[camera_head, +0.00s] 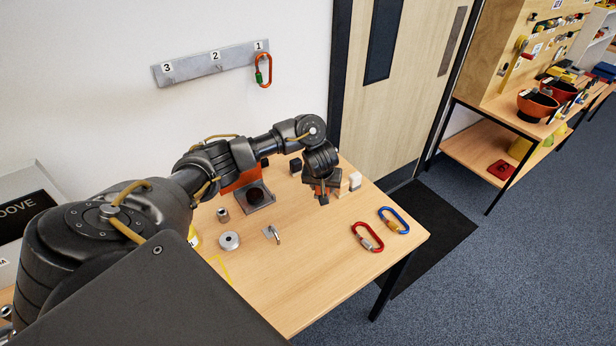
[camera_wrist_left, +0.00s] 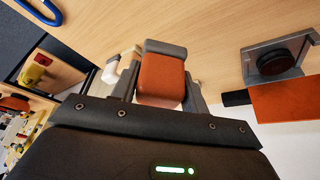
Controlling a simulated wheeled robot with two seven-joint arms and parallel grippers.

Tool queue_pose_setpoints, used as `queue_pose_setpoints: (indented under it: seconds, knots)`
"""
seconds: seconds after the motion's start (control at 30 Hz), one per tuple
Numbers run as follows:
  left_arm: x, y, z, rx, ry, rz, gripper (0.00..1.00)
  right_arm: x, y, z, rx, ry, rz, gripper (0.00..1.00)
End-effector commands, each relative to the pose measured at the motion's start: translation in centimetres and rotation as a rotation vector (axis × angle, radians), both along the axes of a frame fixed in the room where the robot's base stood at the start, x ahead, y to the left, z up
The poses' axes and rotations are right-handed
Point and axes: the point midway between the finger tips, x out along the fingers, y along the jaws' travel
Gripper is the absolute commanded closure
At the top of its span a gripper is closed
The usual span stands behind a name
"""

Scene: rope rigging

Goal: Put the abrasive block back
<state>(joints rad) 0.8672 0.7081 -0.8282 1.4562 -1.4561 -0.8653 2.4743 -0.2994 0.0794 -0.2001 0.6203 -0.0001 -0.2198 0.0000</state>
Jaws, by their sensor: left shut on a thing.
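The abrasive block (camera_wrist_left: 161,78), orange-brown with a grey end, sits between the two fingers of my left gripper (camera_wrist_left: 160,88) in the wrist view. The fingers are shut on its sides. In the head view my left gripper (camera_head: 322,193) points down over the back right part of the table, and the hand mostly hides the block. I cannot tell whether the block touches the tabletop. My right gripper is not in view.
A white block (camera_head: 355,181) and a black block (camera_head: 295,165) stand close to the gripper. A grey holder with a dark round piece (camera_head: 257,195) lies left. Red (camera_head: 367,238) and blue (camera_head: 394,220) carabiners lie near the right edge. A yellow outline (camera_head: 220,269) marks the front left.

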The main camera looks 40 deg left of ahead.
Motion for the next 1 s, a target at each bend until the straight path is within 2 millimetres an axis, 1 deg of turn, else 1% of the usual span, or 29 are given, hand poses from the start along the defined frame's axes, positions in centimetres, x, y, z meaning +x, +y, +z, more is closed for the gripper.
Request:
queue_pose_setpoints:
  seconds: [0.03,0.17,0.2,0.3,0.4,0.53,0.73,0.87,0.9,0.97,1.0]
  knots:
    - [0.0,0.7,-0.7,-0.003,0.004,0.005,0.8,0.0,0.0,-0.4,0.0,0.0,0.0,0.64]
    - [0.2,2.7,-1.8,-0.004,0.006,0.007,0.8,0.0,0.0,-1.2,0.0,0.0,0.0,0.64]
    - [0.5,3.3,-3.5,-0.002,0.003,0.005,0.8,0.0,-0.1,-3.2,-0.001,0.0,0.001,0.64]
    - [0.8,4.6,-4.9,0.0,0.001,0.004,0.8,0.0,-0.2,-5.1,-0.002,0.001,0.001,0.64]
    - [1.0,5.6,-5.8,0.0,0.001,0.002,0.8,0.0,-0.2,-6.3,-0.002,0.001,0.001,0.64]
    - [1.2,6.3,-6.2,0.0,0.0,0.0,0.8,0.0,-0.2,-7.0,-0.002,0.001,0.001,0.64]
    - [1.2,6.5,-6.2,0.0,-0.001,0.0,0.8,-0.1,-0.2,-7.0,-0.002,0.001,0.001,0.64]
    - [1.3,7.3,-7.8,0.0,0.001,0.002,0.8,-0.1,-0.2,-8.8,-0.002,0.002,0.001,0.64]
    - [1.3,7.3,-8.5,-0.001,0.002,0.001,0.8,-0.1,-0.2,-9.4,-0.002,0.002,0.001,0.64]
    - [1.3,7.2,-9.3,-0.003,0.001,-0.001,0.8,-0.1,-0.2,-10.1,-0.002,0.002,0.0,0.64]
    - [1.3,7.2,-9.5,-0.002,0.001,0.001,0.8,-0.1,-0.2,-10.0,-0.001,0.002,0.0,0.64]
